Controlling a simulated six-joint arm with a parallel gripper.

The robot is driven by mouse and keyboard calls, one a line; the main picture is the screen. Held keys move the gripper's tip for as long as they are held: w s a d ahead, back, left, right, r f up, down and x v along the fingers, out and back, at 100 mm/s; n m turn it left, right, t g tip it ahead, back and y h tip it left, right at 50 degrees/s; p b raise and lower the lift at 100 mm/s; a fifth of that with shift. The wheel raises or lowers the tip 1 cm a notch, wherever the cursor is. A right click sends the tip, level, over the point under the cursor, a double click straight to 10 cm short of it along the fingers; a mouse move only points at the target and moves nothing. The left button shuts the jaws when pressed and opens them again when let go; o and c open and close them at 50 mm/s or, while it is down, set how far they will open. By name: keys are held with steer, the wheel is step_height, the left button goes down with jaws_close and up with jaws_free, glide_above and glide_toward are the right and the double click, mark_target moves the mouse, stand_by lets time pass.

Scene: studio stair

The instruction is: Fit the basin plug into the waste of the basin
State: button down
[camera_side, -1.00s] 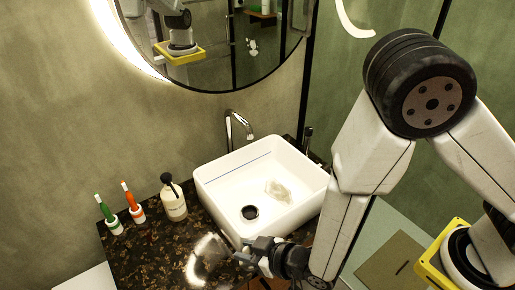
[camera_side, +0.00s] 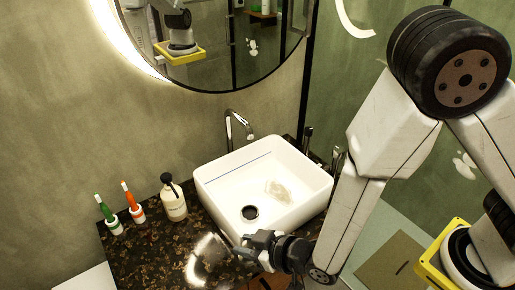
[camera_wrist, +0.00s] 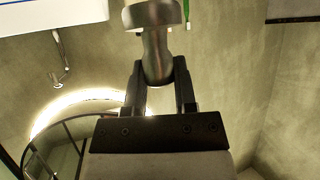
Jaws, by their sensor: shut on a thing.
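The white basin (camera_side: 215,176) stands on the dark counter. Its waste (camera_side: 249,213) shows as a dark round opening with a pale rim in the basin floor. My gripper (camera_side: 248,248) is outside the basin, at its near front side. In the wrist view my gripper (camera_wrist: 160,80) is shut on the metallic basin plug (camera_wrist: 155,45), whose narrower stem sits between the fingers and whose wide head points away from them. The plug cannot be made out clearly in the side view. A corner of the basin shows at the top left of the wrist view (camera_wrist: 50,15).
A chrome tap (camera_side: 238,125) stands behind the basin. A soap bottle (camera_side: 173,202), an orange toothbrush in a holder (camera_side: 135,208) and a green one (camera_side: 110,221) stand to the left. The counter (camera_side: 165,245) is clear between them and my gripper. A round mirror (camera_side: 210,40) hangs above.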

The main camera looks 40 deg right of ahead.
steer(key=shift+r, duration=1.45)
steer(key=shift+w+r+n+g+y, duration=0.95)
steer(key=shift+w+n+g+y, duration=1.25)
steer(key=shift+w, duration=4.4)
steer(key=w+d+f+n+g+y, duration=0.1)
steer(key=w+d+n, duration=0.1)
steer(key=d, duration=0.4)
steer(key=w+d+f+n+g+y, duration=0.1)
steer(key=w+d+n, duration=0.2)
steer(key=d, duration=0.3)
step_height(320, 180, down, 6)
steer(key=shift+s+d, duration=0.25)
steer(key=shift+f, duration=0.2)
steer(key=shift+f, duration=4.05)
